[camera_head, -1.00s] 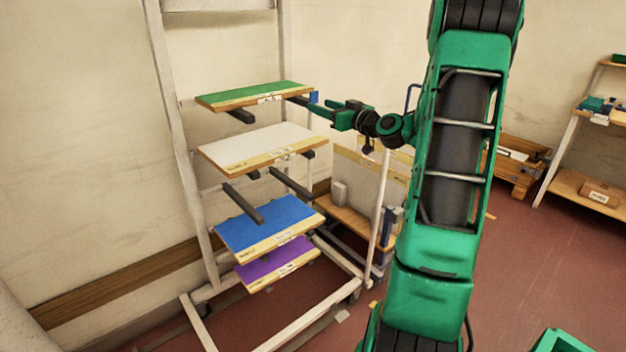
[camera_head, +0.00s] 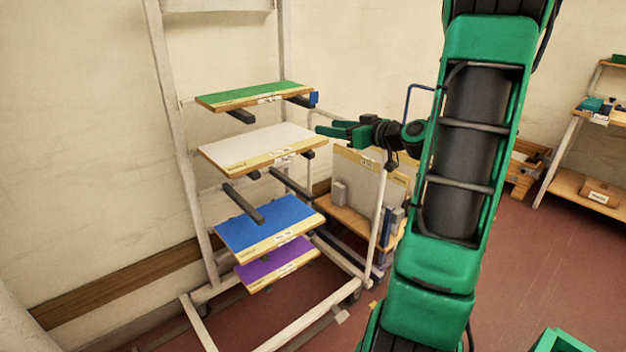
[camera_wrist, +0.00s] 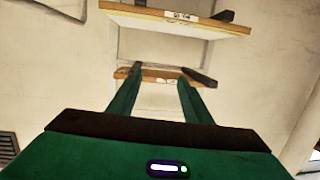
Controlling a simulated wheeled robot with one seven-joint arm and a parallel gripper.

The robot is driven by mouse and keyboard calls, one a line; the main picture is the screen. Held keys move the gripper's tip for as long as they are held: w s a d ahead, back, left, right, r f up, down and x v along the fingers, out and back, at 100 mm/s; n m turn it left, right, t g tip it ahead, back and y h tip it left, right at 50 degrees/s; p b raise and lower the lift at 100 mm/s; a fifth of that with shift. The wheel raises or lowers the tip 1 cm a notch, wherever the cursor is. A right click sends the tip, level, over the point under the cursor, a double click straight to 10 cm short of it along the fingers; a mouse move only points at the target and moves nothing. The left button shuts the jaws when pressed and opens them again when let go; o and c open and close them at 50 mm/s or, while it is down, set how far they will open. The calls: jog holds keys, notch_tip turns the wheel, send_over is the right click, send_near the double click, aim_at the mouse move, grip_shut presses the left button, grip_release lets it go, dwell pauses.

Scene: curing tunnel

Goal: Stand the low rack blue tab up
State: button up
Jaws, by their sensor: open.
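A small blue tab (camera_head: 314,98) shows in the head view at the right end of the dark support bar beside the green board (camera_head: 262,92). It looks like a small upright blue square; its hinge is too small to make out. My gripper (camera_head: 325,129) is open and empty, below and to the right of the tab and apart from it, near the white board's right end. In the wrist view, my gripper (camera_wrist: 160,88) has its two fingers spread, with a wooden board edge (camera_wrist: 160,75) beyond them. I cannot find the tab in the wrist view.
The pale rack frame (camera_head: 172,130) also carries a white board (camera_head: 255,145), a blue board (camera_head: 268,222) and a purple board (camera_head: 275,262). Upright panels (camera_head: 370,180) stand on a wooden trolley behind. Shelves with boxes (camera_head: 595,190) are at far right.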

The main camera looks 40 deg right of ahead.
jog(key=s+a+f+g, duration=0.6)
jog(key=a+f+g, duration=0.1)
jog(key=a+f, duration=0.2)
jog(key=shift+a+f, duration=0.15)
jog(key=shift+a, duration=0.75)
jog(key=shift+s, duration=0.1)
jog(key=s+a+m+g, duration=0.1)
jog(key=s+m+g, duration=0.1)
jog(key=s, duration=0.6)
jog(key=s+a+f+m+g+h, duration=0.1)
jog(key=s+a+m+g, duration=0.1)
jog(key=s, duration=0.7)
jog(key=s+a+f+m+g, duration=0.1)
jog(key=s+m+g, duration=0.2)
jog(key=s, duration=0.5)
jog(key=shift+s+a+m+g+h, duration=0.15)
jog(key=shift+a+m+g+h, duration=0.2)
jog(key=shift+g, duration=0.55)
